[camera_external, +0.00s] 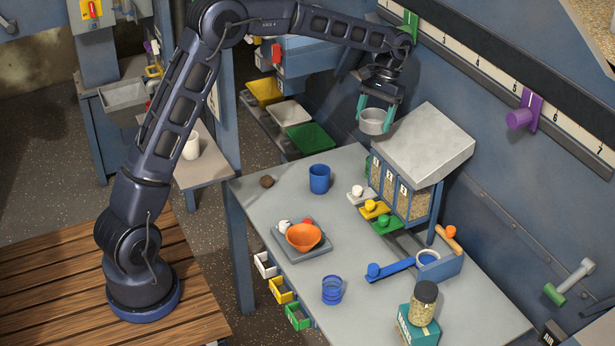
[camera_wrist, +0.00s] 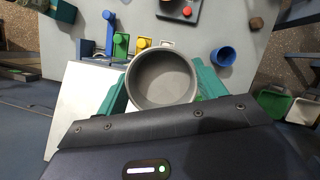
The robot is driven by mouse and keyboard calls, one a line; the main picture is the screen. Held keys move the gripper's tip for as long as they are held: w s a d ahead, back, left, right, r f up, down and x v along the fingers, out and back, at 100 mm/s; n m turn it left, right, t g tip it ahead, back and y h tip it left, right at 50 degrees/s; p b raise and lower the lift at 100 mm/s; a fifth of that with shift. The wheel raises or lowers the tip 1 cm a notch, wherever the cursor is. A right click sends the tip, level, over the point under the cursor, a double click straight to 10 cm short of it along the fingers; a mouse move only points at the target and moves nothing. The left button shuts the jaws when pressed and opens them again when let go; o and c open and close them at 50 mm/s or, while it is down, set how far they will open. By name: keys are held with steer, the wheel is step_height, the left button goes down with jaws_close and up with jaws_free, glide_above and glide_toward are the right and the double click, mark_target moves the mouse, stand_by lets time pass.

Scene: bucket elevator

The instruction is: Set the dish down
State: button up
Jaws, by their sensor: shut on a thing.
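My gripper (camera_external: 378,106) has teal fingers and is shut on a grey round dish (camera_external: 373,124). It holds the dish up in the air, beside the left back corner of the hopper box with the pale grey lid (camera_external: 424,146). In the wrist view the dish (camera_wrist: 161,81) sits between the teal fingers, upright, with its inside looking empty. The grey table (camera_external: 357,263) lies below and in front of it.
A blue cup (camera_external: 319,178), a brown lump (camera_external: 267,181), a tray with an orange bowl (camera_external: 303,237), a blue glass (camera_external: 332,289) and a jar on a teal box (camera_external: 423,303) stand on the table. Bare table lies between them. Bins (camera_external: 311,138) stand beyond the table.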

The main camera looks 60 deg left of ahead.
steer(key=w+a+f+n+t+h, duration=0.1)
steer(key=a+f+n, duration=0.1)
steer(key=a+n, duration=0.1)
steer(key=w+a+f+n+t+h, duration=0.1)
steer(key=w+a+f+n, duration=0.1)
steer(key=a+n, duration=0.2)
steer(key=w+a+f+n+t, duration=0.1)
steer(key=w+a+f+n, duration=0.1)
steer(key=a, duration=0.4)
steer(key=shift+w+f+n+h, duration=0.15)
steer(key=shift+f+n+h, duration=0.3)
steer(key=shift+n, duration=0.65)
steer(key=shift+c, duration=0.5)
steer(key=n+t+y, duration=0.1)
steer(key=n+t, duration=0.3)
steer(key=n, duration=0.7)
glide_above(352, 164)
steer(key=s+a, duration=0.1)
step_height(352, 164, down, 6)
steer(key=shift+y, duration=0.25)
step_height(352, 164, down, 20)
steer(key=shift+a+r, duration=0.1)
steer(key=shift+r, duration=0.05)
steer(key=o, duration=1.2)
